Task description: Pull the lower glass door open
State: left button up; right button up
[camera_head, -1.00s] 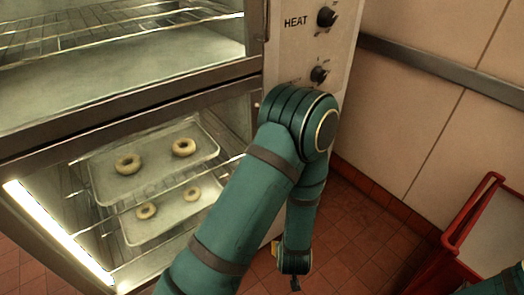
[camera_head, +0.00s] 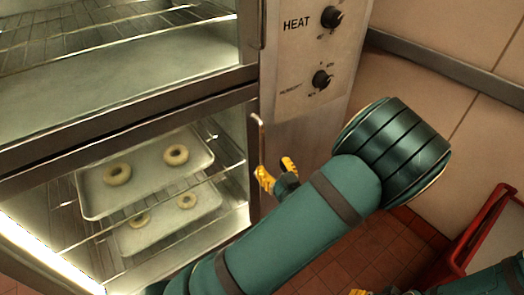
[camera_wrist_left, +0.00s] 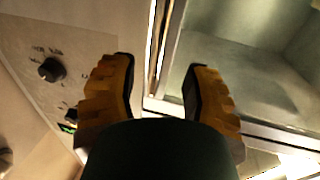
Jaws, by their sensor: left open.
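The lower glass door (camera_head: 150,240) covers the lit lower compartment of the cabinet and appears closed. A thin upright handle (camera_head: 260,140) stands at its right edge. My left gripper (camera_head: 277,170) is open and empty at the handle's lower end; one yellow finger overlaps the handle in the head view, and I cannot tell whether they touch. In the left wrist view the two fingers (camera_wrist_left: 158,88) are spread apart, with a slim upright bar visible between and beyond them. Yellow parts, apparently of my right gripper (camera_head: 376,292), are cut off at the bottom edge.
Two trays (camera_head: 200,213) with pale rings sit on racks behind the glass. The upper compartment (camera_head: 120,85) is above. A control panel (camera_head: 310,60) with knobs (camera_head: 332,17) is right of the doors. A red-rimmed container (camera_head: 478,232) stands at the right on the tiled floor.

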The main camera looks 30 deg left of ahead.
aim_at(263, 152)
pick_arm(q)
jog(key=x, duration=0.7)
jog(key=shift+w+a+b, duration=0.2)
jog(key=shift+a+b, duration=0.1)
grip_shut()
